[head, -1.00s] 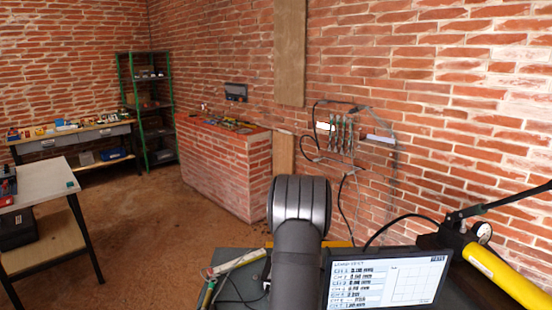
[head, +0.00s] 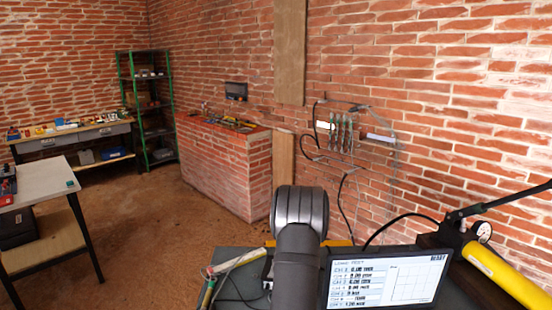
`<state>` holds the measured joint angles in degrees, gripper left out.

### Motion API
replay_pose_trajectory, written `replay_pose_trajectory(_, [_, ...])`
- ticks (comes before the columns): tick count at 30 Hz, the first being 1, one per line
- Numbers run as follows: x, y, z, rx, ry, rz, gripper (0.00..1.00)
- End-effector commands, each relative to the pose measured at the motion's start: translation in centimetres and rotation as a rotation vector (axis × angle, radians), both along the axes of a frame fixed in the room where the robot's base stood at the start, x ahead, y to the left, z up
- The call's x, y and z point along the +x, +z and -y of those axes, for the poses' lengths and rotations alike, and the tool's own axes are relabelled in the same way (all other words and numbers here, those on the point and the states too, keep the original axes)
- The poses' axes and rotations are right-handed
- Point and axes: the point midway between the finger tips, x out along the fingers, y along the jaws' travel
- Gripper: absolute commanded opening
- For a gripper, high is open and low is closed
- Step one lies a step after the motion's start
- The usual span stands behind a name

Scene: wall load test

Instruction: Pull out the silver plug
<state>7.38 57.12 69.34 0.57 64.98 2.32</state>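I cannot make out a silver plug in the head view. Several small grey-green devices (head: 342,132) with cables are fixed to the brick wall right of centre, and they are too small to show their details. My own arm rises at the bottom centre, and its rounded dark grey joint faces the camera. My gripper is not visible, so its place relative to any plug cannot be seen.
A monitor (head: 385,281) with readings stands at the bottom right, beside a yellow cylinder (head: 505,275) with a gauge. A brick block (head: 225,170) carrying tools stands against the wall. A green shelf (head: 147,105) and workbenches are on the left. Open floor lies between.

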Motion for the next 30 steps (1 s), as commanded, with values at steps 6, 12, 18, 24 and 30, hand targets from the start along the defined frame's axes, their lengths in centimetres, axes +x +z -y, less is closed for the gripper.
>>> replay_pose_trajectory(6, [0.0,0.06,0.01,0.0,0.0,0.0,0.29])
replay_pose_trajectory(12, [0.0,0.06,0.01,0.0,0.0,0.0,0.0])
replay_pose_trajectory(18, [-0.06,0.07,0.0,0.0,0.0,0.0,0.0])
replay_pose_trajectory(24, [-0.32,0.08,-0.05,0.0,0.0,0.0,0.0])
replay_pose_trajectory(30, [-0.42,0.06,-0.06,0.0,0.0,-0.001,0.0])
